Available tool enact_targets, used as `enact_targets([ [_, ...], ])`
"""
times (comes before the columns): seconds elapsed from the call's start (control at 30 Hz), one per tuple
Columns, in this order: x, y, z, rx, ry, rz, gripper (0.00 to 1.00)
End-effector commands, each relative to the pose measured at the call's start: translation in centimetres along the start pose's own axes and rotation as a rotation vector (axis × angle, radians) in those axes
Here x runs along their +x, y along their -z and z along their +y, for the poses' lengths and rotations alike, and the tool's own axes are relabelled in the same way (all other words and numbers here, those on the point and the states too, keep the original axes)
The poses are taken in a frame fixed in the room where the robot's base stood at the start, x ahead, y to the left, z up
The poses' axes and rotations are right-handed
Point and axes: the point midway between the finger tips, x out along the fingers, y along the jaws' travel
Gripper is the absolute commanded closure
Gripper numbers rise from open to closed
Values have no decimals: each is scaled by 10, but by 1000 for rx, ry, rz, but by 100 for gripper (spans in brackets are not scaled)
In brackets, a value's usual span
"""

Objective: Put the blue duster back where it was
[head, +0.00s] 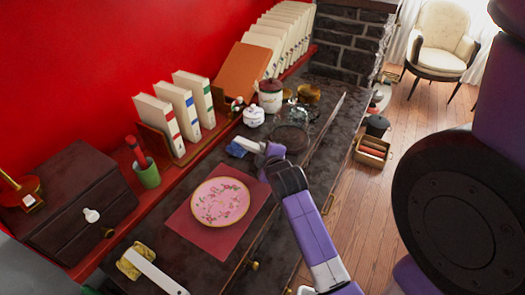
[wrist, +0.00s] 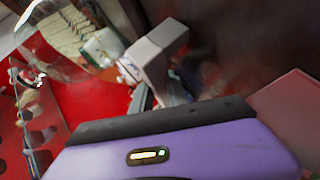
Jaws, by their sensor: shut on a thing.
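The blue duster (head: 236,150) is at my gripper (head: 247,147) in the head view, over the dark cabinet top, left of the glass dome. My gripper is shut on it, and my arm and the fingers hide part of it. In the wrist view my gripper's pale finger (wrist: 158,55) shows, with a blurred bluish patch of the duster (wrist: 177,92) beside it. I cannot tell whether the duster touches the cabinet top.
A pink plate (head: 220,202) lies on a red mat (head: 186,232) near my arm. A white pot (head: 254,117), a lidded canister (head: 270,96) and a glass dome (head: 296,114) stand behind the gripper. Books (head: 157,118) and a green cup (head: 147,174) line the red wall.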

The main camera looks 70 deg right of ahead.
Motion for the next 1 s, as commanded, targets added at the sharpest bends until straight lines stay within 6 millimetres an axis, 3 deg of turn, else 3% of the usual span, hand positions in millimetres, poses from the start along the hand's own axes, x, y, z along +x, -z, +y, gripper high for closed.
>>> enact_targets([
  [0.13, 1, -1, -3, 0, 0, 0, 100],
  [0.17, 1, -1, -2, 0, 0, 0, 77],
  [0.27, 1, -1, -2, 0, 0, 0, 57],
  [0.3, 1, -1, -2, 0, 1, 0, 55],
  [0.8, 1, -2, -7, 0, 10, -2, 55],
  [1.0, -18, -2, -8, 0, 10, -1, 55],
])
